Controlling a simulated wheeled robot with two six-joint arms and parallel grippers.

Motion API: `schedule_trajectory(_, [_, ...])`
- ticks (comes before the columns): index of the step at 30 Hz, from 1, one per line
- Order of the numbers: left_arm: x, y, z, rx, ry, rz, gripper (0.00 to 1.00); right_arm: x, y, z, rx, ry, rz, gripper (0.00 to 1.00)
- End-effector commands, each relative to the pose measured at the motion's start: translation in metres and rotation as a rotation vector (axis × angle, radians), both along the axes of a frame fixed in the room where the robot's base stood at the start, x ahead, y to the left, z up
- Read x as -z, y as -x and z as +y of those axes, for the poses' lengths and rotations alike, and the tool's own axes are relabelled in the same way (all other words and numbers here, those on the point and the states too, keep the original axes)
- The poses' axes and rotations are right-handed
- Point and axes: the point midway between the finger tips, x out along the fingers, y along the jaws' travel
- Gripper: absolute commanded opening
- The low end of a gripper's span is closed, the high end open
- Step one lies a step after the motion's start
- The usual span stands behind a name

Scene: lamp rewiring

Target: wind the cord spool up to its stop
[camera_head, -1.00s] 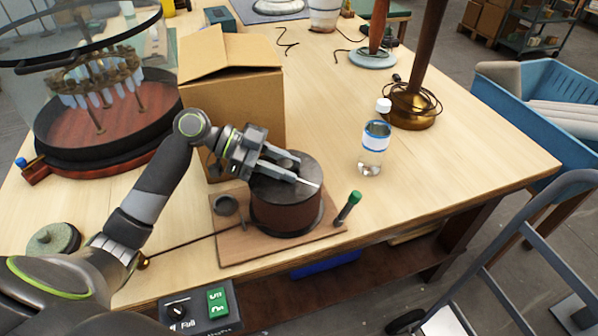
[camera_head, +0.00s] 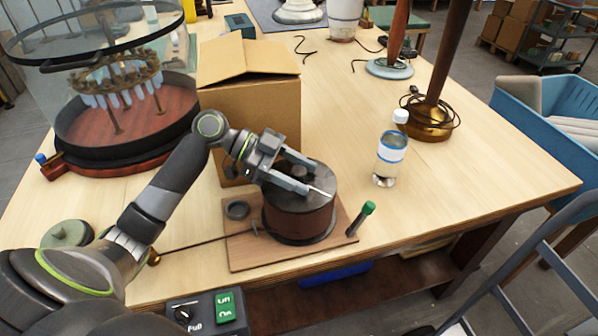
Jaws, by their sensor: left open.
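The cord spool (camera_head: 298,219) is a dark brown drum with a dark grey top, upright on a wooden board (camera_head: 245,258) near the table's front edge. A thin cord (camera_head: 205,243) runs left from the board to a small brass piece (camera_head: 153,257). A small knob (camera_head: 297,171) shows on the spool's top. My left gripper (camera_head: 312,181) is open over the spool top, its fingers spread on either side of the knob. Whether they touch it I cannot tell. A green-topped rod (camera_head: 367,210) stands at the board's right edge. My right gripper is not in view.
A cardboard box (camera_head: 262,112) stands just behind the spool. A clear bottle (camera_head: 389,160) stands to the right, with a brass lamp base (camera_head: 428,122) behind it. A glass display case (camera_head: 115,115) fills the back left. A control box (camera_head: 208,312) is at the front.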

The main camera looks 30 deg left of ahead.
Motion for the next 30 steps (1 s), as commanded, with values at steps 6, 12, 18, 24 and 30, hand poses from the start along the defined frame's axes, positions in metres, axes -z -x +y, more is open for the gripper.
schedule_trajectory(6, [-0.005,0.000,0.000,0.000,0.000,-0.001,0.51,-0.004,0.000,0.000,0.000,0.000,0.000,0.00])
schedule_trajectory(12, [-0.028,0.000,0.000,0.001,-0.001,-0.003,0.51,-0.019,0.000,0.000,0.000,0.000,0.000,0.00])
schedule_trajectory(18, [-0.062,0.000,0.000,0.000,0.000,-0.002,0.51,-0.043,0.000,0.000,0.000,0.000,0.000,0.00])
schedule_trajectory(24, [-0.092,0.000,0.000,0.000,0.000,-0.002,0.51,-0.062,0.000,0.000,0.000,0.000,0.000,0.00])
schedule_trajectory(30, [-0.101,0.000,0.000,0.000,0.000,0.000,0.51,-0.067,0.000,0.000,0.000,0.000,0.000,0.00])
